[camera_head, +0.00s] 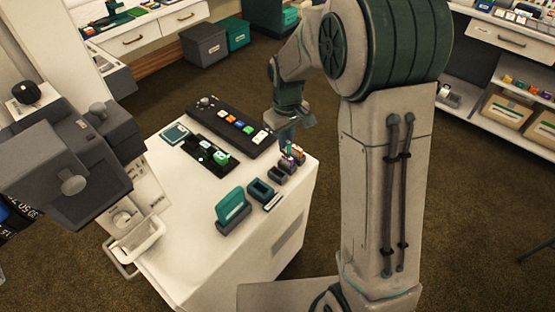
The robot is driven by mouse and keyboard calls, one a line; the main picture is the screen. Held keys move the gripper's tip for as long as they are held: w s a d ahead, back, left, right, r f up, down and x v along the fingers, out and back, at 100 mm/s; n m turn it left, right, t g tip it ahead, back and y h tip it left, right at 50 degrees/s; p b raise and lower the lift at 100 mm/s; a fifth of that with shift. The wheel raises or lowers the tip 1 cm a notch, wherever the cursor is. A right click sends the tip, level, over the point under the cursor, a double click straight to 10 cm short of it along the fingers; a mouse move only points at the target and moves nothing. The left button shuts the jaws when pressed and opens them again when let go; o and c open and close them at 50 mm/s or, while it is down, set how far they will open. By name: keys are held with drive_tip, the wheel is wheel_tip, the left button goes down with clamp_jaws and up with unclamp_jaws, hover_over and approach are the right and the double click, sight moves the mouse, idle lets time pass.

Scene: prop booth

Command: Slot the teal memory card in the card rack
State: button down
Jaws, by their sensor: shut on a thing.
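My gripper (291,138) points down over the far right edge of the white table. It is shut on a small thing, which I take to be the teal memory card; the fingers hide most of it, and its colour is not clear. Just below the gripper is a row of small dark holders with orange and purple pieces, which looks like the card rack (276,175). I cannot tell whether the held thing touches the rack or is apart from it.
The white table (185,215) also bears a black panel with coloured buttons (222,120), a black tray with green pieces (190,148), a flat teal square (173,133), a teal block in a dark stand (231,204) and an open dark box (262,188).

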wheel_tip(320, 180, down, 5)
drive_tip(key=s+a+n+b, duration=0.1)
drive_tip(key=a+n+b, duration=0.1)
drive_tip(key=b, duration=0.3)
drive_tip(key=shift+s+a+f, duration=0.15)
drive_tip(key=shift+s+a, duration=0.05)
drive_tip(key=shift+s, duration=0.15)
drive_tip(key=shift+f+b, duration=0.5)
idle(1.3)
drive_tip(key=shift+f+b, duration=0.35)
drive_tip(key=shift+f, duration=0.25)
drive_tip(key=shift+s+f, duration=0.1)
drive_tip(key=shift+f+b, duration=0.45)
drive_tip(key=shift+f, duration=0.05)
idle(0.4)
drive_tip(key=c, duration=1.4)
unclamp_jaws()
drive_tip(key=shift+o, duration=0.2)
